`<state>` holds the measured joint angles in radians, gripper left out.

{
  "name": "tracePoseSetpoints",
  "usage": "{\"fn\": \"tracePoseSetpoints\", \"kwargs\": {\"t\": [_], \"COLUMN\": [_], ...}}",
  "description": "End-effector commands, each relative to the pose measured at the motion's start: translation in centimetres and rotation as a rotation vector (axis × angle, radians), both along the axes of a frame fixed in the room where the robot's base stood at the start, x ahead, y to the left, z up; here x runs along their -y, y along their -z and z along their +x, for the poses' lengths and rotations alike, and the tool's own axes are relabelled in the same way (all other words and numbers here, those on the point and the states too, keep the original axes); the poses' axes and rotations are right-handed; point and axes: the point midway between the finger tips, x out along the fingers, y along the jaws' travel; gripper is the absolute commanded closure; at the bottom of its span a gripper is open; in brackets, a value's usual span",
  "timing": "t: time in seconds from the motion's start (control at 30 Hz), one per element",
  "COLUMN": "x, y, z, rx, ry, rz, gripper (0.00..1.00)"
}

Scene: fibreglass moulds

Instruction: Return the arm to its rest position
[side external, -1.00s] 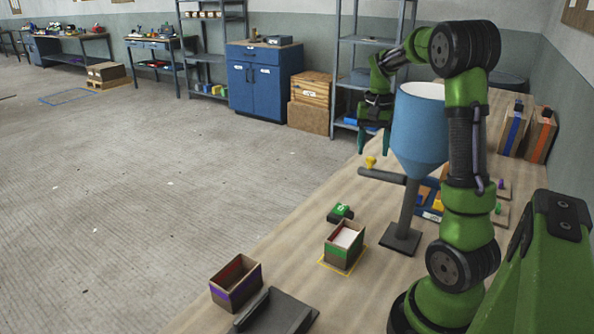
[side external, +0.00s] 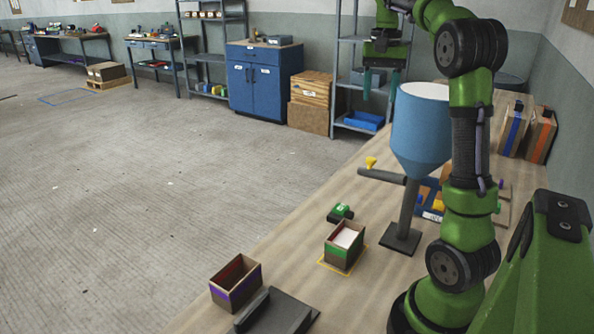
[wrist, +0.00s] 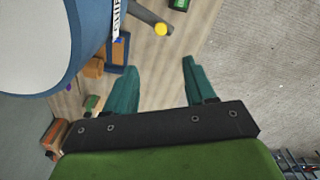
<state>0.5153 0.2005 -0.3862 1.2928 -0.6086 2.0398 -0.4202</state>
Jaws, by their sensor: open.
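My gripper (side external: 380,84) is open and empty, raised in the air behind the blue hopper, with its teal fingers pointing down. In the wrist view my gripper (wrist: 160,85) shows both fingers spread, with only the tabletop and floor below them. The blue hopper (side external: 420,130) with a white inside stands on a dark post and foot. It also fills the upper left of the wrist view (wrist: 85,45). My fingers are apart from it.
A side pipe with a yellow knob (side external: 371,162) sticks out of the hopper. A green-banded box (side external: 345,250) with white contents, a green object (side external: 340,212) and a purple-banded box (side external: 236,285) stand on the wooden table (side external: 290,232). Two boxes (side external: 513,128) (side external: 541,135) stand at the far right.

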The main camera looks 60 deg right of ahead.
Motion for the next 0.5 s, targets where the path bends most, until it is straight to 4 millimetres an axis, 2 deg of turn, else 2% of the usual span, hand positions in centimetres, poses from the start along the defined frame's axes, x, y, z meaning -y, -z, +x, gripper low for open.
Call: {"fn": "tracePoseSetpoints", "kwargs": {"t": [0.2, 0.3, 0.37, 0.47, 0.5], "x": [0.7, 0.5, -1.1, -5.2, -7.2], "y": [0.2, 2.4, 3.4, 4.6, 5.1], "z": [0.1, 0.4, 1.0, 2.2, 2.6], "rx": [0.005, 0.021, 0.063, 0.156, 0.196], "ry": [0.006, -0.021, -0.071, -0.171, -0.212], "rz": [-0.031, -0.043, -0.053, -0.066, -0.07], "gripper": [0.45, 0.45, 0.45, 0.45, 0.45]}}
